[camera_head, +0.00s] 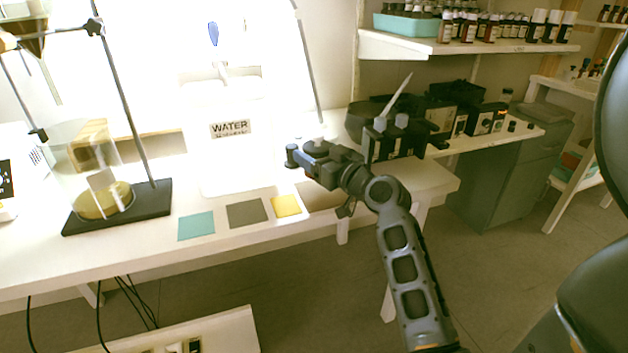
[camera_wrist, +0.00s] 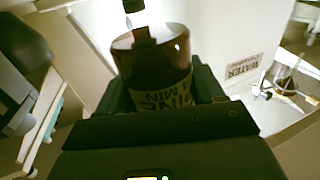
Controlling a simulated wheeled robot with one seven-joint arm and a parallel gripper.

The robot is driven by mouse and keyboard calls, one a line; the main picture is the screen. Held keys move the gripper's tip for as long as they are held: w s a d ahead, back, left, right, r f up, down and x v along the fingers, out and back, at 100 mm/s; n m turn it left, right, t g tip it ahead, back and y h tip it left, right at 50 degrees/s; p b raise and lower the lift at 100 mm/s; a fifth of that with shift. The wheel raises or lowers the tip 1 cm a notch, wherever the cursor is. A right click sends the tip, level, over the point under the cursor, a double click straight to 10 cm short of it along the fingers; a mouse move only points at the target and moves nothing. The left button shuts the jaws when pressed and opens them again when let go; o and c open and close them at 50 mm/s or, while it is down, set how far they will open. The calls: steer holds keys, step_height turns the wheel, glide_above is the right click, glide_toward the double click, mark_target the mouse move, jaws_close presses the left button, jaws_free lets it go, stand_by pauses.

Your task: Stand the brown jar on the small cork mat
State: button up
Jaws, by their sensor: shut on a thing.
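The brown jar (camera_wrist: 155,62) shows in the wrist view, with dark glass, a pale label and a narrower top. My gripper (camera_wrist: 160,95) is shut on it, with a dark finger at each side. In the head view my gripper (camera_head: 306,153) is over the right part of the white table, and the jar is mostly hidden there. Three flat squares lie at the table's front: a teal one (camera_head: 196,226), a grey-brown one (camera_head: 247,213) and a smaller yellow-tan one (camera_head: 286,205). The yellow-tan one looks like the small cork mat. It is bare, in front of my gripper.
A white container labelled WATER (camera_head: 236,165) stands behind the squares. A stand with a dark base (camera_head: 118,206) is at the left. Dark boxes (camera_head: 440,118) stand on the right counter. A shelf (camera_head: 465,47) with several bottles hangs above.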

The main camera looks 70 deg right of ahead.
steer(key=shift+f+b, duration=0.6)
steer(key=shift+f, duration=2.05)
steer(key=shift+f, duration=0.1)
steer(key=o, duration=1.2)
steer(key=shift+o, duration=0.2)
steer(key=b+v, duration=0.2)
steer(key=v, duration=0.9)
steer(key=a+f+g+y, duration=0.15)
steer(key=a+f, duration=0.45)
steer(key=a, duration=0.6)
steer(key=s+a+f+n+y, duration=0.1)
steer(key=s+a+y, duration=0.15)
steer(key=a, duration=0.45)
steer(key=s+a+f+n+y, duration=0.1)
steer(key=s+a, duration=0.3)
steer(key=a, duration=0.3)
steer(key=s+a+r+n+y, duration=0.4)
steer(key=s+a+r, duration=0.1)
steer(key=a, duration=0.3)
steer(key=shift+s+t, duration=0.45)
steer(key=shift+s, duration=0.3)
